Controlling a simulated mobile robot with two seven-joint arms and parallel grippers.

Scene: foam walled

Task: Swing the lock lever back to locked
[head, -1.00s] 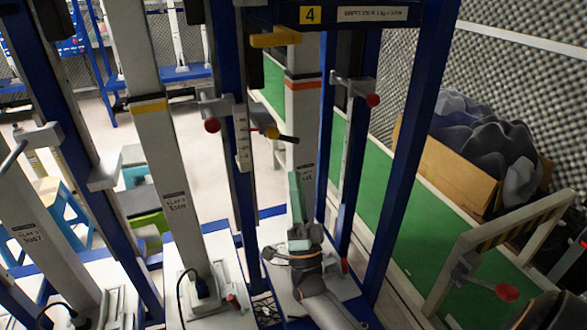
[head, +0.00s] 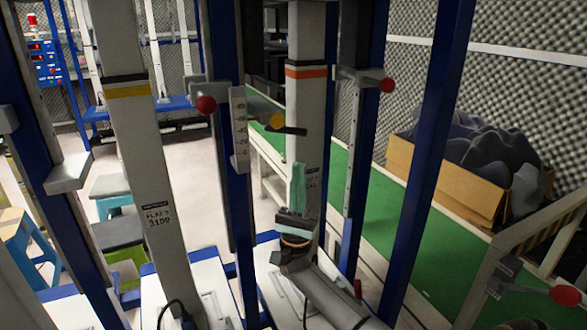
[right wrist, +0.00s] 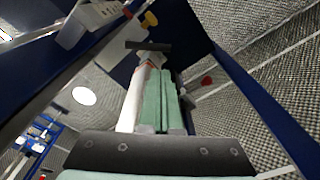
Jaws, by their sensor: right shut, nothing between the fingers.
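A dark lever (head: 290,129) with a yellow hub (head: 276,121) juts to the right beside the scale on a blue post. I take it for the lock lever, but cannot be sure. In the right wrist view a dark bar (right wrist: 148,46) and a yellow knob (right wrist: 150,19) show beyond my fingertips. My right gripper (head: 298,170) points up, below the lever and in front of a pale column. Its green fingers (right wrist: 158,108) are shut and empty, apart from the lever. My left gripper is out of view.
Red-knobbed clamps (head: 206,103) (head: 387,84) flank the lever on both sides. Blue posts (head: 425,150) and pale columns (head: 145,170) stand close around my arm. A cardboard box of dark foam (head: 450,185) and a green strip (head: 400,230) lie at right.

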